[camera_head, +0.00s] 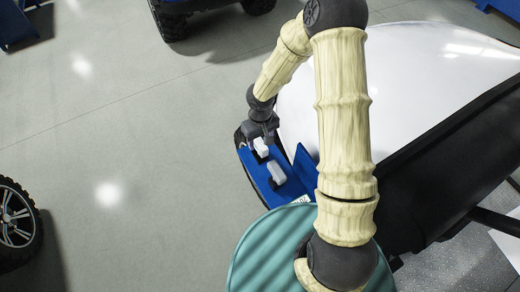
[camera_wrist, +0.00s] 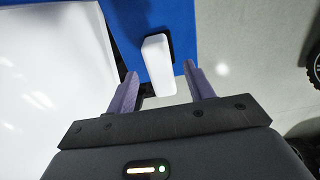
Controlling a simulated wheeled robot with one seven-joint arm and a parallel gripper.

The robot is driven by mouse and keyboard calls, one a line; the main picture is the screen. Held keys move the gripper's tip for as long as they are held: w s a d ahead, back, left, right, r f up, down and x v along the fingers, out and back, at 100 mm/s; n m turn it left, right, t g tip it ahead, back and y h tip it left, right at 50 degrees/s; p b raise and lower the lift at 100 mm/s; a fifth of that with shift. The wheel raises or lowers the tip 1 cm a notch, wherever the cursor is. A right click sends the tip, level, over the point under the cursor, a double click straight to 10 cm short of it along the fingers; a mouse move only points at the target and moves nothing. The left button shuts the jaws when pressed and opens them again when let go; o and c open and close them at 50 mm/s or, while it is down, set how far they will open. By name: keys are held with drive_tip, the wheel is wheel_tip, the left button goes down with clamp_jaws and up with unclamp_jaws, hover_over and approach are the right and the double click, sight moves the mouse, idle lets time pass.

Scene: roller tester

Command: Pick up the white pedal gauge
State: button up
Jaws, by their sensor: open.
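The white pedal gauge (camera_wrist: 158,66) is a pale, rounded block against a dark patch on a blue panel (camera_wrist: 205,30). In the wrist view its near end lies between the fingertips of my gripper (camera_wrist: 161,70), with a gap on each side. My gripper is open and holds nothing. In the head view a pale block that looks like the gauge (camera_head: 277,172) is on the blue surface (camera_head: 258,172). My gripper (camera_head: 261,145) is just above and left of it in the picture. The fingers are too small there to make out clearly.
A large white curved body panel (camera_head: 425,60) and a black part (camera_head: 450,150) lie right of the blue surface. A teal ribbed surface (camera_head: 265,250) is below. A black tyre (camera_head: 15,225) stands at the left.

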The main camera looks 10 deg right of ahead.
wheel_tip(320, 180, down, 5)
drive_tip(key=shift+r, duration=0.15)
drive_tip(key=shift+c, duration=0.2)
idle(0.3)
clamp_jaws()
